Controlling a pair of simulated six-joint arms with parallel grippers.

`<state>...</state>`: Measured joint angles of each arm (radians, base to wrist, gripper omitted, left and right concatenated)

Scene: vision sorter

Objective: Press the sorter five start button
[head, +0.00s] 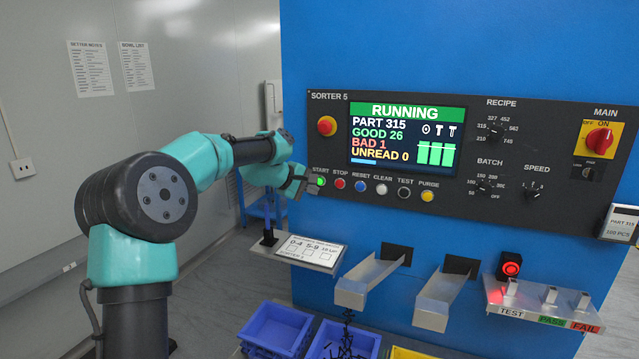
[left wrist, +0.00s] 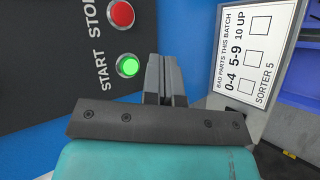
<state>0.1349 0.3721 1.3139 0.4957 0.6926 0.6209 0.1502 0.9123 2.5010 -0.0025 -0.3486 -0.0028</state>
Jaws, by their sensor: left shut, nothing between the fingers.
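The sorter five panel (head: 420,190) is black on a blue cabinet. Its screen (head: 407,137) reads RUNNING, part 315, good 26, bad 1, unread 0. The green START button (head: 320,181) is lit, at the left end of the button row. It also shows lit in the left wrist view (left wrist: 128,65). My left gripper (head: 306,180) is shut and empty, its fingertips just beside the START button. In the left wrist view the closed fingers (left wrist: 164,72) appear beside the button; I cannot tell whether they touch the panel. My right gripper is not in view.
The red STOP button (head: 340,183) is next to START. A red emergency button (head: 327,126) sits above. Two metal chutes (head: 365,283) and blue bins (head: 275,328) are lower down. Free space lies in front of the panel.

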